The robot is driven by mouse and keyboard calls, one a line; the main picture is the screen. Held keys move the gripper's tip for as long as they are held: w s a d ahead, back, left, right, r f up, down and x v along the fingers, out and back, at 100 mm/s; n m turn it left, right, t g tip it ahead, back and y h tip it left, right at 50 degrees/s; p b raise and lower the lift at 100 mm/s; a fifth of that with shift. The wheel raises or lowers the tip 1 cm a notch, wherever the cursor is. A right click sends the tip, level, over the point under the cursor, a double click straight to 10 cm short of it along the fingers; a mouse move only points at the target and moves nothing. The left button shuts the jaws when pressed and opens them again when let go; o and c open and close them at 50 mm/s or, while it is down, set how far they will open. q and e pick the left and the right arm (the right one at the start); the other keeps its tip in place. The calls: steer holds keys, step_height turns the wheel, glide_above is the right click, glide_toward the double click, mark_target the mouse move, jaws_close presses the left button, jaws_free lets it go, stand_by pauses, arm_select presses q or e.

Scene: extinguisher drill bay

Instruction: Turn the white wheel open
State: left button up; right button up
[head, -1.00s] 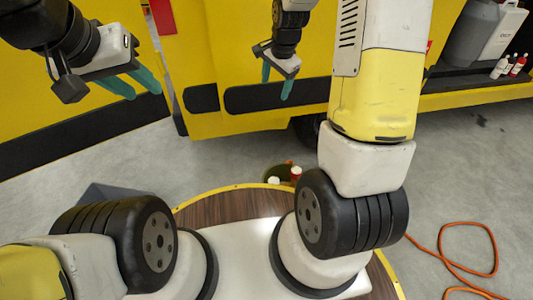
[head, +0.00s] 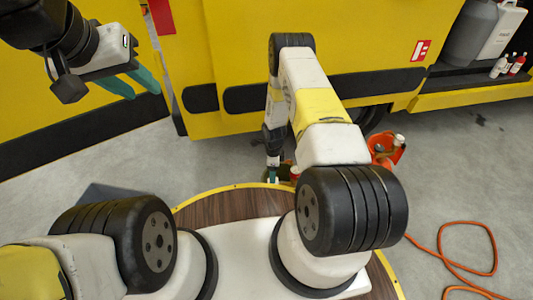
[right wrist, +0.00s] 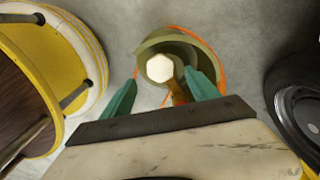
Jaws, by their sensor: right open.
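A white, six-sided knob (right wrist: 160,68), which looks like the wheel, shows in the right wrist view. It lies between and slightly beyond the fingertips of my right gripper (right wrist: 161,92), above an olive round body. My right gripper is open, one teal finger on each side; I see no clear contact. In the head view my right gripper (head: 272,176) points down just past the round platform's far edge, and the knob cannot be made out there. My left gripper (head: 132,82) is raised at the upper left, open and empty.
The olive round body (right wrist: 192,46) has orange around it. A wood-topped round platform (head: 222,205) with a yellow rim is near me. An orange hose (head: 470,270) lies on the floor. A yellow vehicle (head: 215,50) stands behind.

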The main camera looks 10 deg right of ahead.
step_height(320, 180, down, 6)
steer(key=c, duration=1.4)
steer(key=shift+o, duration=0.2)
